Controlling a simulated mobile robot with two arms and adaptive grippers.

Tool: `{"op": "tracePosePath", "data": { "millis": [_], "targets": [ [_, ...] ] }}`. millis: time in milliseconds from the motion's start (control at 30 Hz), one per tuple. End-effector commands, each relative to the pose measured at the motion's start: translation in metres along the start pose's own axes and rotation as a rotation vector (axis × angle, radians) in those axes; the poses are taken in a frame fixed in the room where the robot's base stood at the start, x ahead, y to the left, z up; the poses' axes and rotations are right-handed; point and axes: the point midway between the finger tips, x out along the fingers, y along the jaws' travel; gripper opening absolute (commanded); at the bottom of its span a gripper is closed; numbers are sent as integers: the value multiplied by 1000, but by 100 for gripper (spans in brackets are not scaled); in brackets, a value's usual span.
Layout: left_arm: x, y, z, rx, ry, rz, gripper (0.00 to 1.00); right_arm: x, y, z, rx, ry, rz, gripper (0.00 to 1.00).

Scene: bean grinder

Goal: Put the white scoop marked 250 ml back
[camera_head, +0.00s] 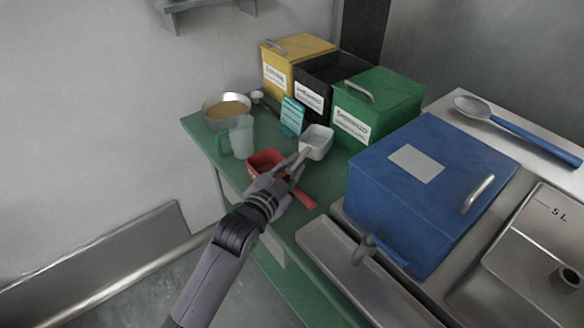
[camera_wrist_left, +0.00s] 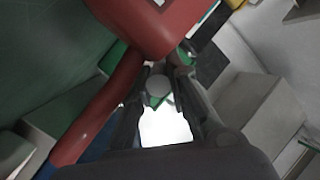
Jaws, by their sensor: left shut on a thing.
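The white scoop (camera_head: 317,141) is at the right side of the green table, in front of the green bin. Its handle points down-left to my left gripper (camera_head: 293,168), which is shut on it. In the left wrist view a pale part of it (camera_wrist_left: 158,88) shows between the fingers of my left gripper (camera_wrist_left: 160,75). I cannot read a 250 ml mark. A red scoop (camera_head: 265,161) lies right beside and partly under the gripper; it also shows close by in the left wrist view (camera_wrist_left: 155,22). Whether the white scoop touches the table is unclear. My right gripper is not in view.
Behind stand a yellow bin (camera_head: 302,50), a black bin (camera_head: 318,73) and a green bin (camera_head: 385,97). A teal card (camera_head: 292,115), a clear jug (camera_head: 241,137) and a bowl (camera_head: 227,108) stand left. A large blue bin (camera_head: 430,190) is at the right.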

Motion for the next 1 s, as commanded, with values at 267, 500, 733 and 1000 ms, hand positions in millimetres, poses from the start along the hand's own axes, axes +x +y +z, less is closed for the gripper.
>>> {"op": "tracePosePath", "data": {
  "millis": [267, 500, 733, 1000],
  "targets": [
    [0, 1, 2, 0, 0, 0, 0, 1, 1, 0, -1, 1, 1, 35],
    [1, 6, 9, 2, -2, 0, 0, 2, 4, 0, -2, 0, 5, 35],
    [1, 8, 13, 1, -8, 4, 19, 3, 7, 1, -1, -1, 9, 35],
    [1, 9, 16, 1, -14, 7, 24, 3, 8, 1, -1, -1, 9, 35]
  ]
}}
